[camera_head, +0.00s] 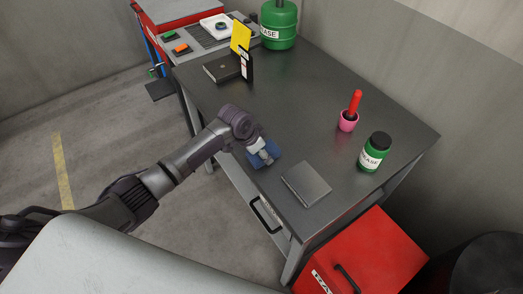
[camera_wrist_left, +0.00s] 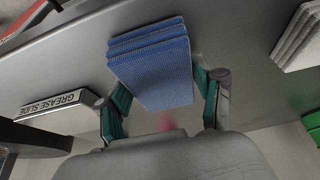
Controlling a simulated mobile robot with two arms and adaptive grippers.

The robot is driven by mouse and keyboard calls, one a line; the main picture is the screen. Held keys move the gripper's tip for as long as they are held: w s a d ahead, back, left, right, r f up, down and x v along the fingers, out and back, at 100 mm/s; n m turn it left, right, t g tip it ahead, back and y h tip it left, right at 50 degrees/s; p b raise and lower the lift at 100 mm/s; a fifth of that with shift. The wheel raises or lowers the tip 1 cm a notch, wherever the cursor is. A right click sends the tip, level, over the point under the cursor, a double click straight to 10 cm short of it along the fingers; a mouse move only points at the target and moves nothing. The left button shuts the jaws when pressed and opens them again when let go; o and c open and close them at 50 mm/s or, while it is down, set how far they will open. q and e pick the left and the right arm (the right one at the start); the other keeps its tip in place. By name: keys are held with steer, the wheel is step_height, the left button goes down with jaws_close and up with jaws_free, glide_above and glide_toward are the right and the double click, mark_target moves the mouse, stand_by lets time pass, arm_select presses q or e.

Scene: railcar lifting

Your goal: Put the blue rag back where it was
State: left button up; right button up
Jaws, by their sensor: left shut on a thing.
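The blue rag (camera_wrist_left: 155,65) is a folded, ribbed cloth, between the fingers of my left gripper (camera_wrist_left: 162,100) in the left wrist view. My left gripper is shut on it. In the head view the rag (camera_head: 265,154) shows partly under my left gripper (camera_head: 264,158), at the near left edge of the dark workbench (camera_head: 310,90). I cannot tell whether the rag touches the bench top. My right gripper is in neither view.
A grey folded cloth or pad (camera_head: 306,184) lies just right of the rag. A black box (camera_head: 222,69), a yellow card (camera_head: 241,38) and a green canister (camera_head: 279,24) stand at the back.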

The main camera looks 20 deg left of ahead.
arm_select(q)
steer(key=shift+f, duration=0.1)
steer(key=o, duration=0.9)
steer(key=shift+o, duration=0.6)
steer(key=shift+r, duration=0.25)
steer(key=b+v, duration=0.1)
steer(key=v, duration=1)
steer(key=shift+r, duration=0.4)
steer(key=shift+s+a, duration=0.1)
